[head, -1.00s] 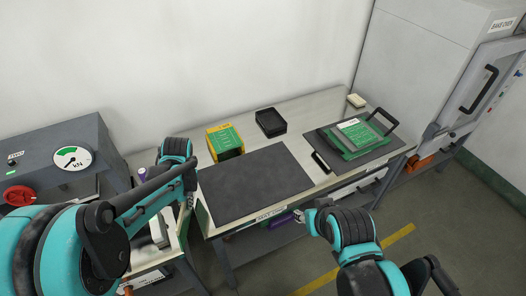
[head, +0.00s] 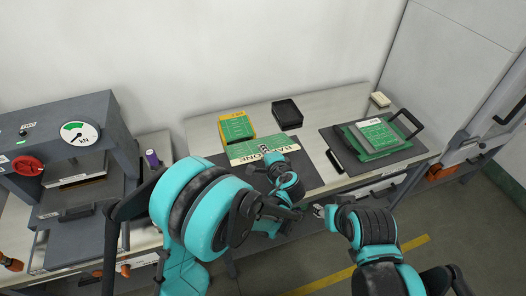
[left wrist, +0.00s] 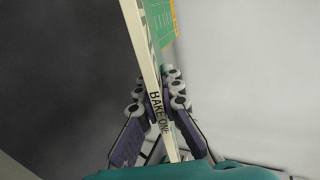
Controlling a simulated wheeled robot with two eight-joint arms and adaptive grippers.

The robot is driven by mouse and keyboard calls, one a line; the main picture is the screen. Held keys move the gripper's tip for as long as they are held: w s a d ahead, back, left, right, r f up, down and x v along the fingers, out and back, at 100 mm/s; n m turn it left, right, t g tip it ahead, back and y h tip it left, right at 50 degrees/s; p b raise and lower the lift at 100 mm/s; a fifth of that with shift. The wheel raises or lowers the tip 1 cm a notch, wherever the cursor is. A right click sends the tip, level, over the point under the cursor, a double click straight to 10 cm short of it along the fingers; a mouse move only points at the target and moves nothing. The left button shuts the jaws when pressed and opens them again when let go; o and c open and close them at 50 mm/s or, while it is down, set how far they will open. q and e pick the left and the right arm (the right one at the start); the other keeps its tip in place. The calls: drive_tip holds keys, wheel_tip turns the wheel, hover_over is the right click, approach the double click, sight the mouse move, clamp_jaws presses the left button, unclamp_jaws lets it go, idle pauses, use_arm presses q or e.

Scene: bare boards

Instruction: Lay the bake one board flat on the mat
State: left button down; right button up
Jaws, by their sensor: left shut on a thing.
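The bake one board (head: 246,153) is green with a cream strip marked in large letters. It is over the far part of the dark mat (head: 310,173), near the yellow holder. My left gripper (head: 265,150) is shut on it. In the left wrist view, the board (left wrist: 147,60) stands nearly edge-on between the fingers of my left gripper (left wrist: 160,100), its BAKE ONE strip facing the camera. The board looks tilted up, not flat; whether its lower edge touches the mat cannot be told. My right gripper (head: 318,211) is in front of the bench, its fingers too small to read.
A yellow holder (head: 222,128) with a green board and a black tray (head: 287,114) stand behind the mat. At right, a handled frame (head: 409,119) with a green board lies on another dark mat (head: 400,155). A grey press (head: 60,120) stands at left.

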use_arm(q)
drive_tip(key=shift+b, duration=0.35)
wheel_tip(320, 180, down, 8)
drive_tip(key=b, duration=0.7)
drive_tip(key=shift+f+b, duration=0.15)
drive_tip(key=shift+b, duration=0.15)
drive_tip(key=shift+f, duration=0.35)
drive_tip(key=c, duration=1.6)
unclamp_jaws()
drive_tip(key=o, duration=1.6)
